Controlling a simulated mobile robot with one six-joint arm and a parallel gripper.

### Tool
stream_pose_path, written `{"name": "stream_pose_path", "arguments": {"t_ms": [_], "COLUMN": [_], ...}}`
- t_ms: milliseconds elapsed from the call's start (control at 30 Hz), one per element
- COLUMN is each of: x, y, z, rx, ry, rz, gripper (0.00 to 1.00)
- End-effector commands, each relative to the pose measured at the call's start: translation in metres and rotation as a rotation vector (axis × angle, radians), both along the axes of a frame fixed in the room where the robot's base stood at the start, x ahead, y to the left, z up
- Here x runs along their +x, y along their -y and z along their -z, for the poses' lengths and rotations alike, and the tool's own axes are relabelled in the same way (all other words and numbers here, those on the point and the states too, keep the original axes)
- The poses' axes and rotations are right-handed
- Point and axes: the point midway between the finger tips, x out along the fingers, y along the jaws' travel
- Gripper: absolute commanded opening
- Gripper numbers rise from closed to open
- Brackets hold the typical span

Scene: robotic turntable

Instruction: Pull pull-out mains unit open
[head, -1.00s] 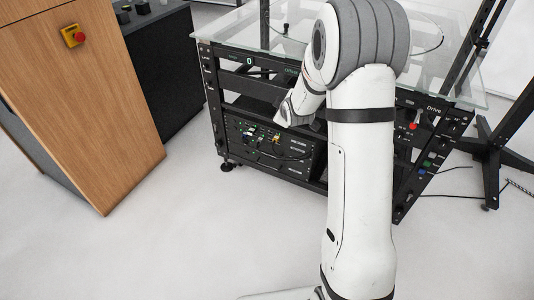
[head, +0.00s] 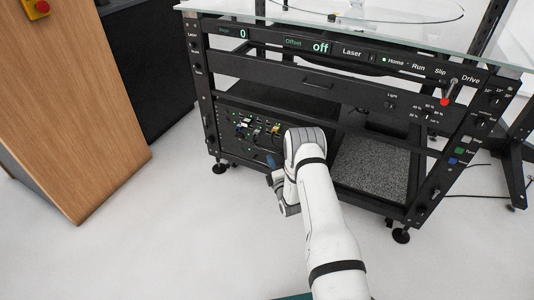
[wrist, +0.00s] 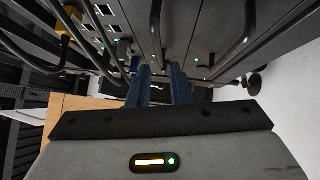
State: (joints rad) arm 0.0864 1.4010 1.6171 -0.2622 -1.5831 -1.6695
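The mains unit (head: 236,150) looks to be the black rack box at the lower left of the turntable frame, with cables, plugs and small lights on its front. Its front panel (wrist: 205,22) fills the top of the wrist view, crossed by dark bars or cables. My gripper (head: 272,168) is low in front of the unit's right part. In the wrist view its two blue fingers (wrist: 160,84) are apart, with a gap between them, and point towards the panel. A dark bar ends near the gap; I cannot tell whether it lies between the fingers. My arm hides the unit's right end.
The black turntable frame (head: 318,82) carries a glass top (head: 300,14) and labelled controls. A speckled grey panel (head: 372,172) is right of my arm. A wooden cabinet (head: 75,110) stands at the left. The pale floor (head: 165,240) in front is clear.

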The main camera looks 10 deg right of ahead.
Motion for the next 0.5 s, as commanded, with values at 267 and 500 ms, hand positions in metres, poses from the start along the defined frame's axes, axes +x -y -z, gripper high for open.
{"name": "stream_pose_path", "arguments": {"t_ms": [267,500], "x": [0.040,0.068], "y": [-0.004,-0.007], "z": [-0.003,-0.008], "rx": [-0.001,0.000], "ry": [0.006,0.002], "rz": [0.005,0.008], "gripper": [0.18,0.18]}}
